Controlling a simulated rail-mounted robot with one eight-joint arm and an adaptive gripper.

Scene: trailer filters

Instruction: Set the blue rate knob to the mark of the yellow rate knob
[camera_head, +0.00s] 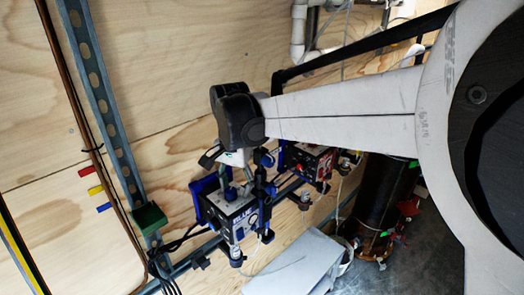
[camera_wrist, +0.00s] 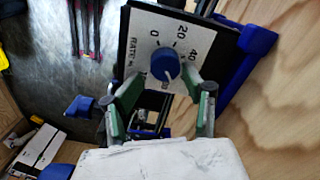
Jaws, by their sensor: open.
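The blue rate knob (camera_wrist: 165,63) sits on a white dial panel (camera_wrist: 147,27) in the wrist view. The panel carries "RATE" lettering and the numbers 0, 20 and 40. A pale pointer mark shows near the knob's lower edge; the exact value it marks is hard to read. My gripper (camera_wrist: 162,80) is open, with green-padded fingers on either side of the knob's lower part. I cannot tell whether they touch it. In the head view, my gripper is over a blue-framed box (camera_head: 229,208). I cannot make out the yellow rate knob in either view.
A red-faced box (camera_head: 308,162) is mounted right of the blue-framed box, along the same rail. Dark cables (camera_head: 183,240) hang at lower left. A white box (camera_head: 295,265) and a dark cylinder (camera_head: 382,190) stand below. Plywood wall lies behind.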

